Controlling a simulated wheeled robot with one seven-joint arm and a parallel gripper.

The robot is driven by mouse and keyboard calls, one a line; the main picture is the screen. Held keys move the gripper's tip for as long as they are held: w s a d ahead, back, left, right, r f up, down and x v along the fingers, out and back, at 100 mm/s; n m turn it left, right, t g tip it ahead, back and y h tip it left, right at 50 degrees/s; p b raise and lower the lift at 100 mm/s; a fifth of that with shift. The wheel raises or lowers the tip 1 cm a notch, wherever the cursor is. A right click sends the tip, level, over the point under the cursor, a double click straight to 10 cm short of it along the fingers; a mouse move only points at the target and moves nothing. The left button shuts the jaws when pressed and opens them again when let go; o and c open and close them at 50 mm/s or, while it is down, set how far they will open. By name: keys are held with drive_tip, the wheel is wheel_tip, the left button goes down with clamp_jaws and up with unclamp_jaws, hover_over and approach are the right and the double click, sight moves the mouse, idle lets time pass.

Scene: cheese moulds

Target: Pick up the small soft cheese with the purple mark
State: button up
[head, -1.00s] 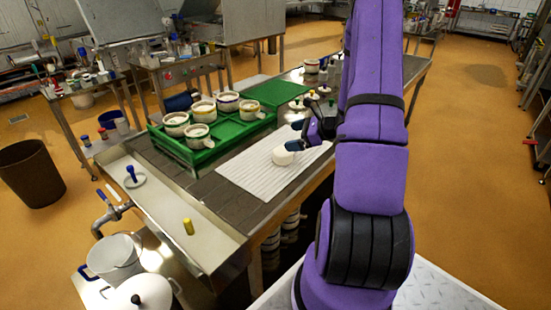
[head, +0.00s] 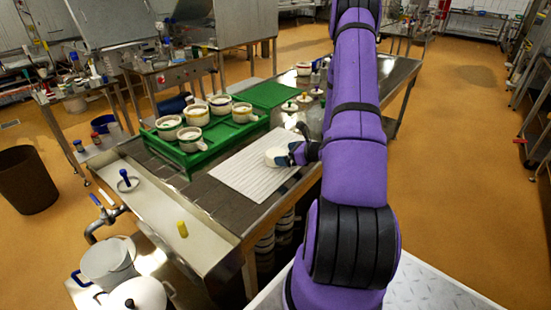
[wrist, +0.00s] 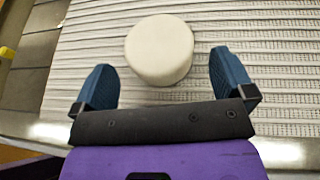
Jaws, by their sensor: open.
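A small round white cheese (head: 275,158) lies on the white ribbed mat (head: 240,180) on the table. In the wrist view the cheese (wrist: 159,48) shows a plain pale top and side; I see no purple mark on it. My gripper (head: 297,153) is low, close to the right side of the cheese in the head view. In the wrist view its blue fingers (wrist: 160,68) are open and apart. The cheese lies ahead, centred between the fingers, with its near part reaching towards the gap. No finger visibly touches it.
A green tray (head: 195,165) with several white moulds stands behind the mat to the left. Glass jars (head: 285,115) with pale lids stand close behind my gripper. A steel gutter (head: 165,205) runs along the table's left end. The mat's front part is clear.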

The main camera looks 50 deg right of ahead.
sight(275, 152)
drive_tip(key=x, duration=0.5)
drive_tip(key=shift+s+f, duration=0.1)
drive_tip(key=shift+s, duration=0.05)
drive_tip(key=c, duration=0.6)
drive_tip(key=shift+r, duration=0.65)
wheel_tip(275, 152, up, 2)
drive_tip(key=shift+r, duration=0.1)
drive_tip(key=s+a, duration=0.3)
drive_tip(key=s, duration=0.1)
drive_tip(key=s+a+r, duration=0.1)
drive_tip(key=s+a, duration=0.2)
drive_tip(key=s, duration=0.2)
drive_tip(key=s+a, duration=0.2)
drive_tip(key=s, duration=0.2)
drive_tip(key=shift+s+a+r, duration=0.25)
drive_tip(key=shift+a, duration=0.15)
